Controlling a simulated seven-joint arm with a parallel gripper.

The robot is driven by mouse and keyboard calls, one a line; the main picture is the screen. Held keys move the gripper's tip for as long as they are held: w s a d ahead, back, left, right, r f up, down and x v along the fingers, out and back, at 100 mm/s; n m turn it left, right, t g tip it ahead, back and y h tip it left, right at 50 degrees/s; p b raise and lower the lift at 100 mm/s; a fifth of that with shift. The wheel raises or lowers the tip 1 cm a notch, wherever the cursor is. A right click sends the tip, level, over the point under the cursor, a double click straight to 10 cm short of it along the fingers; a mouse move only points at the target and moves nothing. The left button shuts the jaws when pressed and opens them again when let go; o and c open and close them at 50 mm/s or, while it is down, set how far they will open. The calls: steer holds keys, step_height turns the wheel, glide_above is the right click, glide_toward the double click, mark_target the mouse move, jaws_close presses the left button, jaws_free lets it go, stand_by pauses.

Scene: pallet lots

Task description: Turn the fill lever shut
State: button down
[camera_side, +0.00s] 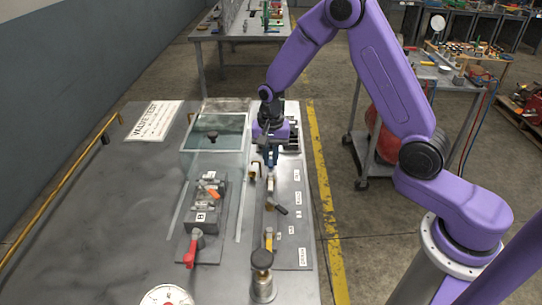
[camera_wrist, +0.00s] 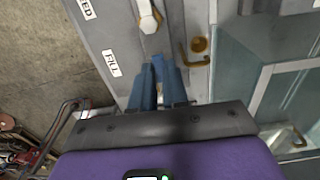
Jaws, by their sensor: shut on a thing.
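My gripper (camera_side: 271,158) reaches down to the far part of the valve panel (camera_side: 291,228) in the side view. In the wrist view its blue fingers (camera_wrist: 158,68) are close together beside the FILL label (camera_wrist: 112,63). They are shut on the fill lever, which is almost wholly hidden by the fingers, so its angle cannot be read.
A clear water tank (camera_side: 213,158) stands left of my gripper.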

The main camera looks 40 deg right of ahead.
steer(key=c, duration=1.1)
jaws_free()
